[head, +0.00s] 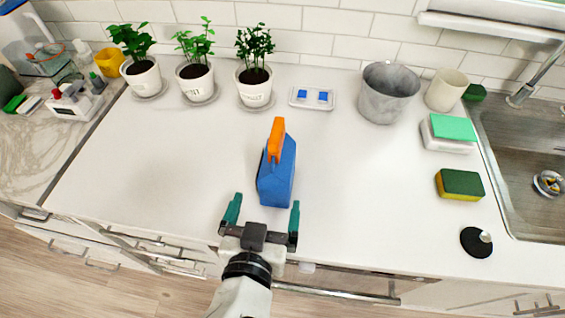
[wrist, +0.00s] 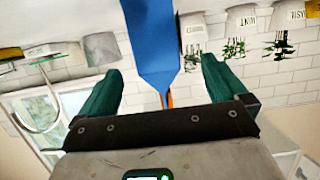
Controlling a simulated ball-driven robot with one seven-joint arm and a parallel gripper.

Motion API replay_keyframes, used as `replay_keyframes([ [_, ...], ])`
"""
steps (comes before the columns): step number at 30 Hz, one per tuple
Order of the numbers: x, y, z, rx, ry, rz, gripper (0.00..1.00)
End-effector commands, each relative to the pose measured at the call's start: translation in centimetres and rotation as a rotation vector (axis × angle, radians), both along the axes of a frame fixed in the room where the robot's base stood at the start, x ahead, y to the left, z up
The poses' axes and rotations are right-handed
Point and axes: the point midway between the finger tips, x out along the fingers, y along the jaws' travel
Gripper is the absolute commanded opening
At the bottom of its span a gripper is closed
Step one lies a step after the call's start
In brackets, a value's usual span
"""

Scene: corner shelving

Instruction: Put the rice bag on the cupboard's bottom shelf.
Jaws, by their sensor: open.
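A blue bag with an orange top (head: 277,178), the only bag in view, stands upright on the white counter (head: 160,170). No lettering is readable on it, so I cannot confirm it is rice. My gripper (head: 266,202) is at the counter's front edge, its green fingers spread on either side of the bag's near end. In the wrist view the bag (wrist: 153,40) shows between and beyond the open fingers (wrist: 160,68), with nothing held. No open cupboard or bottom shelf is visible.
Potted plants (head: 196,75) line the back left. A grey pot (head: 388,92), a white cup (head: 446,90), a green-and-yellow sponge (head: 460,184) and a black disc (head: 476,242) stand right, beside the sink (head: 520,140). Closed drawers (head: 150,245) lie below. Counter left of the bag is clear.

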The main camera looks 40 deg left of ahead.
Motion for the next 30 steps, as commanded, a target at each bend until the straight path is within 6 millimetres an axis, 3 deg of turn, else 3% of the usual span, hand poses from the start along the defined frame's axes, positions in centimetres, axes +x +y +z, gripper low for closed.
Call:
replay_keyframes([
  [4,2.1,1.1,-0.5,-0.001,0.001,-0.005,0.99],
  [14,4.5,2.3,-1.3,-0.002,0.002,-0.005,0.99],
  [21,7.3,3.8,-2.3,-0.002,0.002,-0.006,0.99],
  [30,8.1,4.3,-2.8,-0.001,0.003,-0.005,0.99],
])
